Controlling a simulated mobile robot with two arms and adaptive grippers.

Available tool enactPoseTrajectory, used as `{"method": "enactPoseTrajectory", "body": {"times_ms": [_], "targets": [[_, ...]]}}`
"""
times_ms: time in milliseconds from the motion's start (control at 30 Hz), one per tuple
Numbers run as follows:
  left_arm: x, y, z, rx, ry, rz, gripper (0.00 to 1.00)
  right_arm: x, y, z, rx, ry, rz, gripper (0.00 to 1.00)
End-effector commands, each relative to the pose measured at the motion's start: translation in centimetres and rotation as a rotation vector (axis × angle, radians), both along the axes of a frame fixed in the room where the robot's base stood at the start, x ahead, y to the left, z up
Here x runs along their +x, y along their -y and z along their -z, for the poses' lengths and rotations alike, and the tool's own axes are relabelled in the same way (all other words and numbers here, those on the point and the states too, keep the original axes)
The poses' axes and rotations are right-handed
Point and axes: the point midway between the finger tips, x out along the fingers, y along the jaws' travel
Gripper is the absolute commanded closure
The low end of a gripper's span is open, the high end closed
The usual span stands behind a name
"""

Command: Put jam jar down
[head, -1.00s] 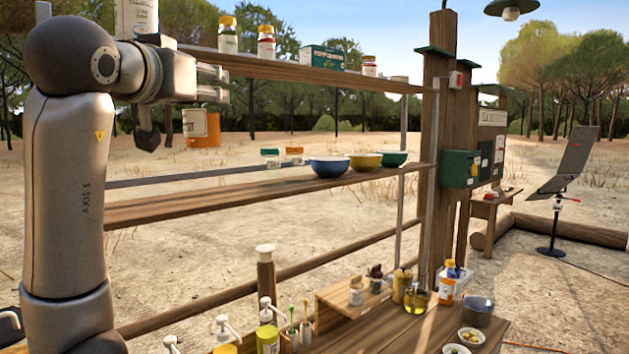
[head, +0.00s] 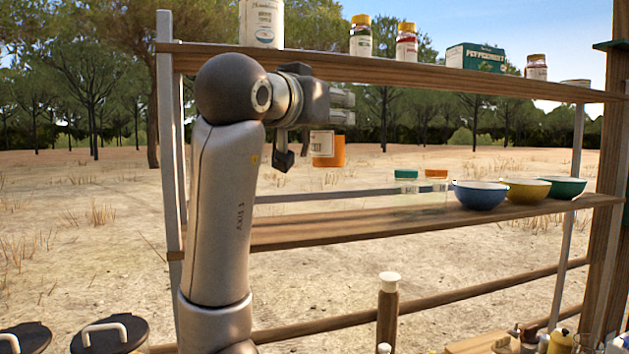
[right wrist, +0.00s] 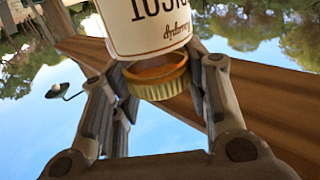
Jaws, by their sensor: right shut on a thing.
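The jam jar (head: 337,151) is orange with a white label and hangs below my right gripper (head: 312,122) in the head view. It is in the air, between the heights of the upper and middle shelves, apart from both boards. In the right wrist view, which is upside down, the jar's white label (right wrist: 150,22) and gold lid (right wrist: 160,82) show between the fingers of my right gripper (right wrist: 163,70). The gripper is shut on the jar near its lid. My left gripper is not in view.
The middle shelf (head: 330,230) is bare at its left part. Two small jars (head: 406,181) and several bowls (head: 480,194) stand on its right part. The upper shelf (head: 400,73) carries a white tub (head: 261,22), small bottles and a green box (head: 474,57).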

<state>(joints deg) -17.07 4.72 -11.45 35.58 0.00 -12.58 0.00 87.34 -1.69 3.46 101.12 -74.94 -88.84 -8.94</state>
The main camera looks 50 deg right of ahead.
Motion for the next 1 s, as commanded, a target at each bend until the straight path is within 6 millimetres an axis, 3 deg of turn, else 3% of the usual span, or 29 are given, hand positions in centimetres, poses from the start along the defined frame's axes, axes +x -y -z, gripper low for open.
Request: {"method": "enactPoseTrajectory", "body": {"times_ms": [233, 333, 500, 867, 1000], "targets": [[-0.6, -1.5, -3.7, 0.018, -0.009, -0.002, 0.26, 6.0, 0.7, 2.1, -0.001, -0.012, 0.002, 1.0], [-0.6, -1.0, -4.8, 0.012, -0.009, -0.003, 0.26, 8.2, 1.0, 3.4, -0.001, -0.011, 0.002, 1.0], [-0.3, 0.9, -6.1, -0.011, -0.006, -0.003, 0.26, 10.4, 1.2, 6.3, -0.003, -0.007, 0.001, 1.0], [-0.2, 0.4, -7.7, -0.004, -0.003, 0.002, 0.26, 12.7, 1.5, 9.3, -0.002, -0.005, 0.001, 1.0], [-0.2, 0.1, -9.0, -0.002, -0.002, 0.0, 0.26, 12.5, 1.5, 10.6, -0.002, -0.005, 0.001, 1.0]]}}
